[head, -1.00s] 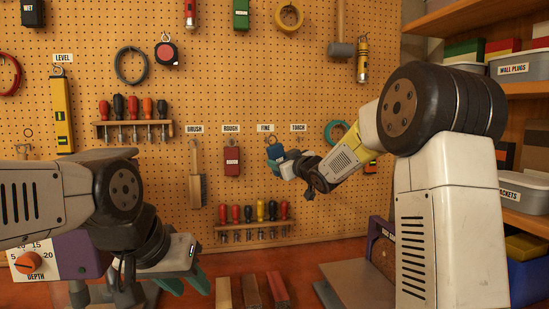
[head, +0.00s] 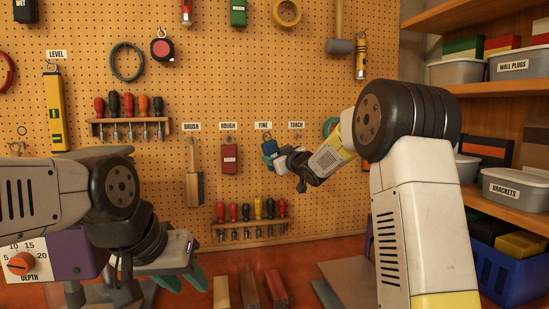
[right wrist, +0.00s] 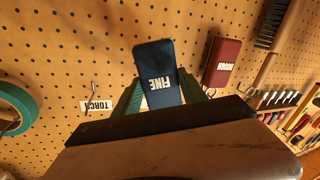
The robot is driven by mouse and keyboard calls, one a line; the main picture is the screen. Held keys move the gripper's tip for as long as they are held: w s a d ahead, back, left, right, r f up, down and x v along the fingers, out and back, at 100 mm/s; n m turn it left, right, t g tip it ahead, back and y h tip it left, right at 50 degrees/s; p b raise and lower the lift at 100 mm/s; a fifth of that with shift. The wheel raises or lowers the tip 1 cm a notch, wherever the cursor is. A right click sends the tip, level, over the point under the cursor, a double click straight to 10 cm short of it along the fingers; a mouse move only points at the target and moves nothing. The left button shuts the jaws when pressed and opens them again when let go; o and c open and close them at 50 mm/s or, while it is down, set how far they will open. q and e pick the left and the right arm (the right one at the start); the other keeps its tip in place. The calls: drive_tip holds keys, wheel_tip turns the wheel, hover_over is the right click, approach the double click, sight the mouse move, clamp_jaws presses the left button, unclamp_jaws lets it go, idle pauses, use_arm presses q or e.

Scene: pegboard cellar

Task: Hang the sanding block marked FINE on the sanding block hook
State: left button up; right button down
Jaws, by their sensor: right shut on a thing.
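The blue sanding block marked FINE (right wrist: 160,75) is between the teal fingers of my right gripper (right wrist: 165,98), which is shut on it. In the head view the block (head: 269,147) is just below the FINE label (head: 263,125), close in front of the pegboard, with my right gripper (head: 271,158) at its lower part. The hook under that label cannot be made out clearly, and I cannot tell whether the block touches it. My left gripper (head: 182,281) is low at the left, its teal fingers apart and empty.
The red ROUGH block (head: 229,156) hangs left of the FINE spot, with a brush (head: 194,180) beyond it. The TORCH label (head: 296,125) is to the right. A screwdriver rack (head: 250,232) is below. Wood blocks (head: 250,290) lie on the bench. Shelves (head: 510,90) stand right.

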drive_tip(key=shift+w+a+f, duration=0.15)
drive_tip(key=shift+w, duration=0.7)
drive_tip(key=shift+w+a+f, duration=0.2)
drive_tip(key=shift+w, duration=0.65)
drive_tip(key=shift+w+a+f, duration=0.15)
drive_tip(key=shift+w, duration=0.7)
drive_tip(key=c, duration=0.6)
unclamp_jaws()
